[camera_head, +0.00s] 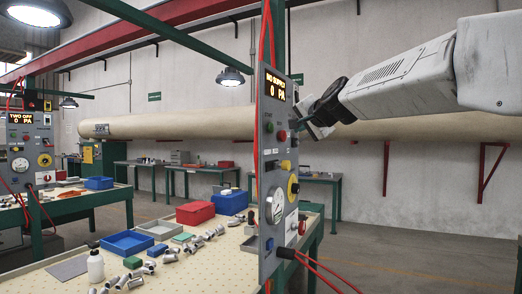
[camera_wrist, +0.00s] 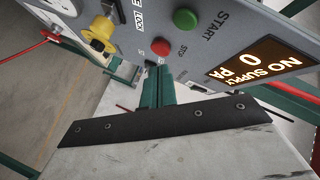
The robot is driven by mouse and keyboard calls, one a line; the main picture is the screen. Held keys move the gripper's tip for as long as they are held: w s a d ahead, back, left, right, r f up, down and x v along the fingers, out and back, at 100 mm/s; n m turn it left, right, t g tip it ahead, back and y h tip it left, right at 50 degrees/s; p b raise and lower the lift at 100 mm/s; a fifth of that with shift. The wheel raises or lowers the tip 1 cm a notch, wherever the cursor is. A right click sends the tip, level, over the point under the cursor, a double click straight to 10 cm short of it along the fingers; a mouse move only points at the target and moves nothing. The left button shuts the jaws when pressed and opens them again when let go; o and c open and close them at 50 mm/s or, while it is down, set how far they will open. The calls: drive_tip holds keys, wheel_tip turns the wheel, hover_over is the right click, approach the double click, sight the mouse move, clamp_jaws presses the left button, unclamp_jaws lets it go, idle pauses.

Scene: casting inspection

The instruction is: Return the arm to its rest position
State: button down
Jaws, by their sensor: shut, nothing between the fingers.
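My arm (camera_head: 395,80) reaches in from the right of the head view to a grey control panel (camera_head: 270,170). My gripper (camera_head: 302,126) is at the panel's upper right side, close to its face. In the wrist view the green fingers of my gripper (camera_wrist: 157,75) are together with nothing between them. Their tips are just below the red stop button (camera_wrist: 160,46); I cannot tell whether they touch the panel. The green start button (camera_wrist: 185,18) is beside the red one. The display (camera_wrist: 258,62) reads NO SUPPLY, 0 PA.
The panel stands on a workbench (camera_head: 215,265) with a red bin (camera_head: 195,213), blue trays (camera_head: 127,243), a white bottle (camera_head: 95,266) and several metal castings. Red cables (camera_head: 325,268) hang at the panel's lower right. A large beige pipe (camera_head: 190,125) runs along the wall.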

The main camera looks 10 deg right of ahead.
drive_tip(key=s+a+f+n+g, duration=0.1)
drive_tip(key=s+f+n+g, duration=0.25)
drive_tip(key=s+f, duration=0.4)
drive_tip(key=s+a+f+n+g, duration=0.15)
drive_tip(key=s+f+g, duration=0.3)
drive_tip(key=f, duration=0.55)
drive_tip(key=s+d+f+n+g+h, duration=0.1)
drive_tip(key=s+f+g, duration=0.1)
drive_tip(key=s+f, duration=0.4)
drive_tip(key=s+d+f+n+g, duration=0.2)
drive_tip(key=s+f, duration=0.4)
drive_tip(key=s, duration=1.1)
drive_tip(key=s+d+f+n+g+h, duration=0.1)
drive_tip(key=s+f+g, duration=0.1)
drive_tip(key=s+f, duration=0.4)
drive_tip(key=s, duration=0.5)
drive_tip(key=shift+s+d+n+h, duration=0.3)
drive_tip(key=shift+s+d, duration=0.1)
drive_tip(key=shift+d, duration=0.1)
